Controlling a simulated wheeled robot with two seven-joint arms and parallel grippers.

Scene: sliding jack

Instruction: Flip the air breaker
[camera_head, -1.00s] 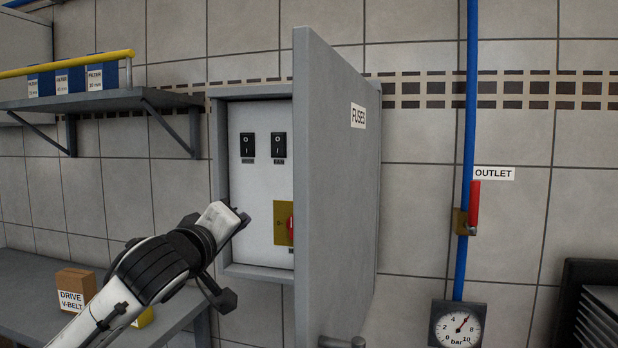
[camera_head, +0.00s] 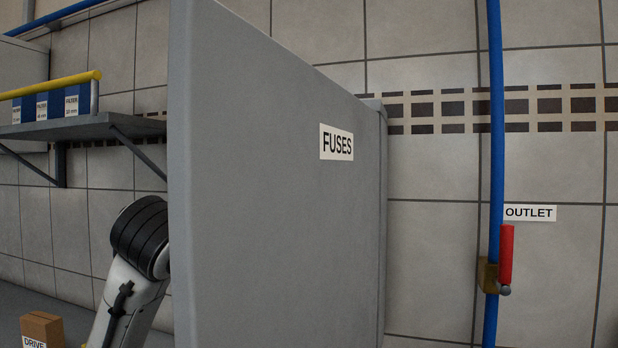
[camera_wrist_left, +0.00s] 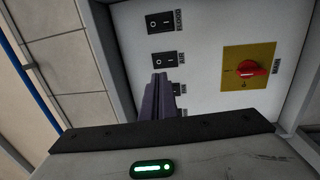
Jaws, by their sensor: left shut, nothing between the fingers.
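The fuse panel (camera_wrist_left: 215,25) shows in the left wrist view with a column of black rocker switches, each with a small label. The top rocker (camera_wrist_left: 160,22) and the second rocker (camera_wrist_left: 164,60) are in clear sight. Two more labels show below, their switches hidden behind my fingers. In the head view the door hides this gripper. My right gripper is not in view.
The open grey door (camera_head: 270,200) marked FUSES blocks the head view of the panel. A red rotary MAIN switch (camera_wrist_left: 250,69) on a yellow plate sits beside the rockers. A shelf (camera_head: 95,128) is at left; a blue pipe with a red OUTLET handle (camera_head: 506,253) is at right.

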